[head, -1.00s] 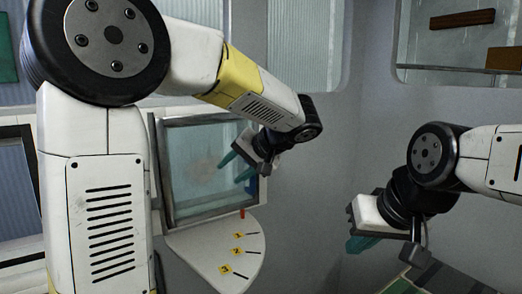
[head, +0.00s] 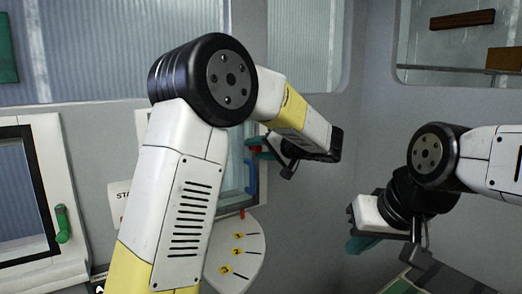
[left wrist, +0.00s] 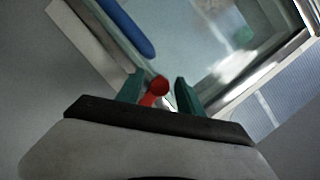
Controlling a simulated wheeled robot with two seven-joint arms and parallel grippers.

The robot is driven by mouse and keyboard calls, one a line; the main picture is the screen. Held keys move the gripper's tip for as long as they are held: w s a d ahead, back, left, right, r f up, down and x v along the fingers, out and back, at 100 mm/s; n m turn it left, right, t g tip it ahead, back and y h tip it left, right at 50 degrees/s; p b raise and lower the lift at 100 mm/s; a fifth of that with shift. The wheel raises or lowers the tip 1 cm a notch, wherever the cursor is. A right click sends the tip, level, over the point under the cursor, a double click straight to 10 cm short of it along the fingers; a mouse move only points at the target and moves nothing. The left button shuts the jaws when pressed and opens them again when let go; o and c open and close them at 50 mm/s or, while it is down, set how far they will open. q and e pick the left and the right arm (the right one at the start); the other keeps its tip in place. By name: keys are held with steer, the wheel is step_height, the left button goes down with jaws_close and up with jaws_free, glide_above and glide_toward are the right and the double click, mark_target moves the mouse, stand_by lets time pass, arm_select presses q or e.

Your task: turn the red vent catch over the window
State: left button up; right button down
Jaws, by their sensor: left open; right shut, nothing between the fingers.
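The red vent catch (left wrist: 153,92) shows in the left wrist view as a short red lever with a round end. It lies between the teal fingers of my left gripper (left wrist: 160,80), which are open around it; a gap shows on the right, and contact on the left cannot be told. My right gripper (head: 362,244) is shut and empty, low at the right, away from the window.
A blue handle (head: 251,178) is on the window's right side, just below my left gripper. A white panel (head: 250,262) with yellow markers sits below the window. A green handle (head: 63,224) is on the left framed hatch. A shelf with brown blocks (head: 463,19) is upper right.

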arm_select(q)
steer(key=shift+w+a, duration=0.1)
jaws_close()
steer(key=shift+r+m+y, duration=0.5)
steer(key=shift+r+m, duration=0.2)
steer(key=shift+m, duration=0.6)
jaws_free()
steer(key=v, duration=0.8)
